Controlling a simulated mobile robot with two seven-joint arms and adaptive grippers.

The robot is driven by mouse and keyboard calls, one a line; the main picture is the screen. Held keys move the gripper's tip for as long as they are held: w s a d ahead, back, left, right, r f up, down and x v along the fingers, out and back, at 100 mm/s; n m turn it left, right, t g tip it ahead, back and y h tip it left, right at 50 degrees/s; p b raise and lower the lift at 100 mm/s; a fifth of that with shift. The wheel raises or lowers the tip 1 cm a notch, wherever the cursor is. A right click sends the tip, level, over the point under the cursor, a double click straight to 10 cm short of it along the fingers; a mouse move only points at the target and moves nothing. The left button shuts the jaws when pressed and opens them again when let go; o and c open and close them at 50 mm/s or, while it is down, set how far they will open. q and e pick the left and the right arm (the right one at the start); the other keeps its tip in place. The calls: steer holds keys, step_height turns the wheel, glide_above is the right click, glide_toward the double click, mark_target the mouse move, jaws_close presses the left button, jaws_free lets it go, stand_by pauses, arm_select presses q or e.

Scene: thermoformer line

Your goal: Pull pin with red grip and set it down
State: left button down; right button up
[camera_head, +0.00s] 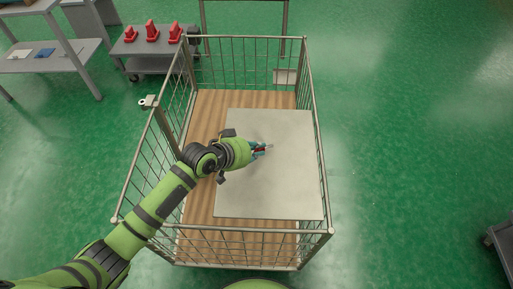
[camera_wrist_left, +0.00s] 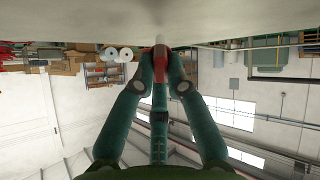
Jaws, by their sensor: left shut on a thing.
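My left gripper (camera_head: 261,149) is above the pale grey sheet inside the wire cage cart. A short pale end of the pin (camera_wrist_left: 162,42) sticks out past the fingertips. It points towards a pale surface at the top of that view; I cannot tell whether it touches it. In the head view the fingers hide most of the pin. My right gripper is not in view.
The wire cage cart (camera_head: 316,150) has a wooden floor (camera_head: 205,120) partly covered by the pale sheet (camera_head: 290,185). A grey trolley (camera_head: 155,64) with three red objects (camera_head: 151,31) stands behind left, beside a grey table (camera_head: 40,64).

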arm_select(q)
steer(key=c, duration=1.2)
jaws_free()
steer(key=v, duration=1.2)
steer(key=shift+s, duration=0.1)
